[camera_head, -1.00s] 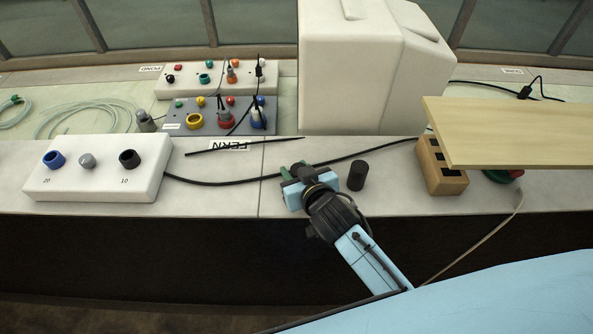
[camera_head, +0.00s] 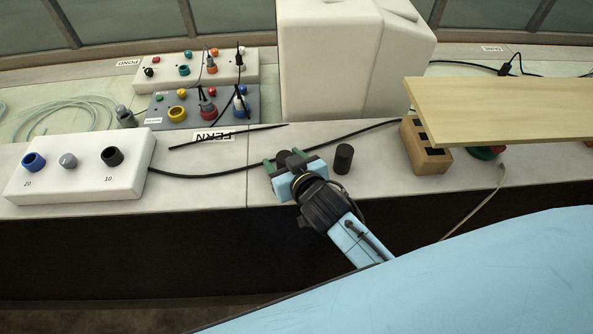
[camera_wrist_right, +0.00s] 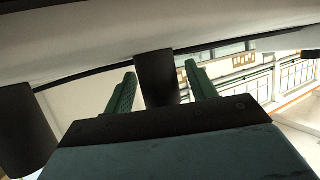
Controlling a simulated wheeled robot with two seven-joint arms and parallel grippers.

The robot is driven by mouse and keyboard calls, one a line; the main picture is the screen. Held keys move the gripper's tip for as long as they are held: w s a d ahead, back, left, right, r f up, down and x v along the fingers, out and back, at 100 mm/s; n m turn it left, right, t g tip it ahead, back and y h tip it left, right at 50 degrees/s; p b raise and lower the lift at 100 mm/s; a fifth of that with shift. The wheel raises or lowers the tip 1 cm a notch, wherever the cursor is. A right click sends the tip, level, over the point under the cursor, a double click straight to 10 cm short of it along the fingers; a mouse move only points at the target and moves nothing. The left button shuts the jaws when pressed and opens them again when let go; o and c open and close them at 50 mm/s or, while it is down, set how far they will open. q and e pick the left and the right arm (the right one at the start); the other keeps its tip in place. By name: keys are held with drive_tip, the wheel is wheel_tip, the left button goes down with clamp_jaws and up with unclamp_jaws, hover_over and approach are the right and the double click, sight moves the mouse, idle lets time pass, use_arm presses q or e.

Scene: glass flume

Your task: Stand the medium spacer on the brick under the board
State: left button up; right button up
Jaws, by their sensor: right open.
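My right gripper (camera_head: 284,161) is low over the front of the counter, its green fingers apart. A dark cylindrical spacer (camera_wrist_right: 157,76) stands between the open fingers in the right wrist view, with a gap on each side; in the head view the gripper partly hides it. A second black spacer (camera_head: 343,158) stands upright just right of the gripper; it also shows at the left of the wrist view (camera_wrist_right: 22,130). I cannot tell which one is medium. The tan brick (camera_head: 430,162) with dark holes sits under the left end of the wooden board (camera_head: 505,108). My left gripper is out of view.
A white control box (camera_head: 80,170) with knobs stands at the left. A black cable (camera_head: 205,172) runs across the counter behind the gripper. A large white case (camera_head: 335,60) stands behind. Counter between spacer and brick is clear.

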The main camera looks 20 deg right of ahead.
drive_tip(key=v, duration=1)
drive_tip(key=shift+s+r, duration=0.2)
drive_tip(key=shift+s, duration=0.1)
